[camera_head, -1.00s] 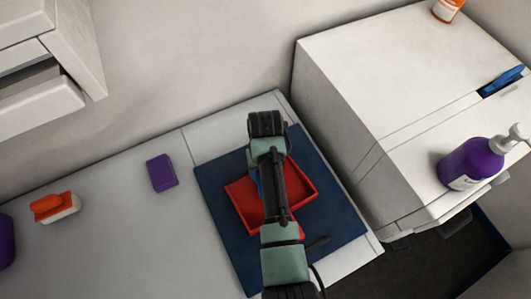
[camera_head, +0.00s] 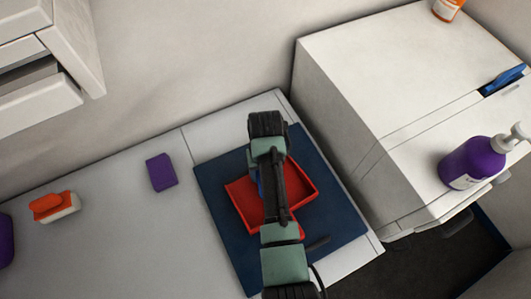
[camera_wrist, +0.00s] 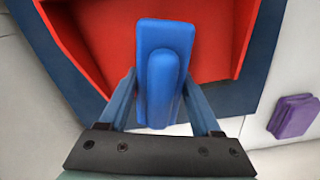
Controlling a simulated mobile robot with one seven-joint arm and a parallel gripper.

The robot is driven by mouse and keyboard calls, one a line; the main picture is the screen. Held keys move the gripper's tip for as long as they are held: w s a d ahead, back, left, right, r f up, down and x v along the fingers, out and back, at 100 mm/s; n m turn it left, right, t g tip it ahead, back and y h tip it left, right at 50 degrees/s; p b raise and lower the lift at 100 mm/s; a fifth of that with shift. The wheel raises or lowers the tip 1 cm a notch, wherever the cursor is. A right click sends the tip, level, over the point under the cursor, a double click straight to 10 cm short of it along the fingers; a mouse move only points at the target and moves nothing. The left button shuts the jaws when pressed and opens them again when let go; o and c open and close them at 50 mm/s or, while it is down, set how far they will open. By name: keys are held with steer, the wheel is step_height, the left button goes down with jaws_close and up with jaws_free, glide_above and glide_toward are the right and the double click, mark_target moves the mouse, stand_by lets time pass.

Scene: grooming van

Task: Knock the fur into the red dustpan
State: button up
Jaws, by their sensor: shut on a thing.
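The red dustpan (camera_head: 302,186) lies on a dark blue mat (camera_head: 214,185) on the counter, partly hidden under my arm. In the wrist view, the dustpan's red floor and walls (camera_wrist: 96,36) fill the upper middle. My gripper (camera_wrist: 160,80) is shut on a blue thing (camera_wrist: 163,70) with a raised ridge, likely a brush, and it is over the dustpan. Only a sliver of that blue thing (camera_head: 259,184) shows beside my arm in the head view. I cannot make out any fur; the blue thing's underside is hidden.
A purple block (camera_head: 162,172) and an orange-and-white brush-like thing (camera_head: 54,207) lie on the counter to the left. A white cabinet (camera_head: 345,115) stands at right, with a purple pump bottle (camera_head: 472,163) on it. The counter between mat and orange thing is mostly clear.

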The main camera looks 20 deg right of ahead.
steer(key=shift+f, duration=0.35)
stand_by(1.1)
steer(key=shift+r, duration=0.1)
steer(key=shift+r+p, duration=0.75)
steer(key=shift+p, duration=0.15)
steer(key=shift+f+b, duration=0.4)
steer(key=shift+f, duration=0.45)
stand_by(1.2)
steer(key=shift+r, duration=0.1)
steer(key=shift+r+p, duration=2.95)
